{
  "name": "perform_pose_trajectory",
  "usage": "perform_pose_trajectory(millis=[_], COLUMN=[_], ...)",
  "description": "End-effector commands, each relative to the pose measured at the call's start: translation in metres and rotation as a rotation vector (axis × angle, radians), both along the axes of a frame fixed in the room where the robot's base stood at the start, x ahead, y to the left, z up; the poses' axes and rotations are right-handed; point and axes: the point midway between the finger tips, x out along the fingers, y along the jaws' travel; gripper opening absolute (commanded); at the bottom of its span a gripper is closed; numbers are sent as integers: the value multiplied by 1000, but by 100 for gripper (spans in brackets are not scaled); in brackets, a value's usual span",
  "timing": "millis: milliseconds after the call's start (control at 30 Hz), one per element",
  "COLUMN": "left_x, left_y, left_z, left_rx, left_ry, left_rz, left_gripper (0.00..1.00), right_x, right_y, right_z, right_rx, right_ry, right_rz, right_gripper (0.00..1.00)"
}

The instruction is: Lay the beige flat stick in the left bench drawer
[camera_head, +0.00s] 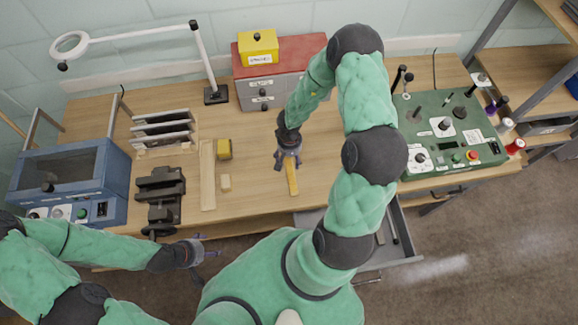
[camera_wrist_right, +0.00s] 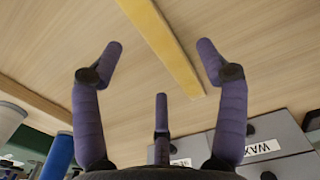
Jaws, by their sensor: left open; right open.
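A yellow-tan flat stick (camera_head: 292,178) lies on the bench near its front edge; a pale beige flat board (camera_head: 208,176) lies further left. My right gripper (camera_head: 287,160) is over the far end of the yellow-tan stick. In the right wrist view, its spread fingers (camera_wrist_right: 161,62) are open, with the stick (camera_wrist_right: 168,45) between them and not gripped. My left gripper (camera_head: 202,252) is open and empty, in front of the bench. A bench drawer (camera_head: 392,262) stands pulled out, partly hidden by my right arm; I cannot tell whether it is the left one.
A grey drawer box with a red top (camera_head: 285,48) is at the back, a green control panel (camera_head: 445,130) on the right. Bench surface around the yellow-tan stick is mostly clear.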

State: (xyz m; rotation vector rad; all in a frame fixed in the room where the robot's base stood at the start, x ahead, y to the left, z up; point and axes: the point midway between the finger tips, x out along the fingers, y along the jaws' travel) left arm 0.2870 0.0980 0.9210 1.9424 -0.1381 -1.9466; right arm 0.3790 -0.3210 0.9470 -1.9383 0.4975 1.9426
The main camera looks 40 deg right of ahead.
Motion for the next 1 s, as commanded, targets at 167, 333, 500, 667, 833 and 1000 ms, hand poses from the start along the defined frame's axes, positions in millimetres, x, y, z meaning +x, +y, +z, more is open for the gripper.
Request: perform_pose_trajectory(millis=[167,333,500,667,833,1000], left_x=[0,0,0,0,0,0], left_y=[0,0,0,0,0,0], left_z=[-4,-15,-22,-24,-23,-23], left_rx=[0,0,0,0,0,0], left_ry=[0,0,0,0,0,0], left_rz=[0,0,0,0,0,0], left_gripper=[74,74,74,74,74,74], right_x=[0,-3,-3,-3,-3,-3], right_y=[-1,-4,-6,-6,-6,-6], right_z=[-10,-31,-51,-57,-57,-57], right_rx=[0,1,0,0,0,0], right_ry=[-1,0,-1,-2,-2,-2], right_rz=[-2,-3,-3,-2,-1,-1], right_gripper=[74,74,74,74,74,37])
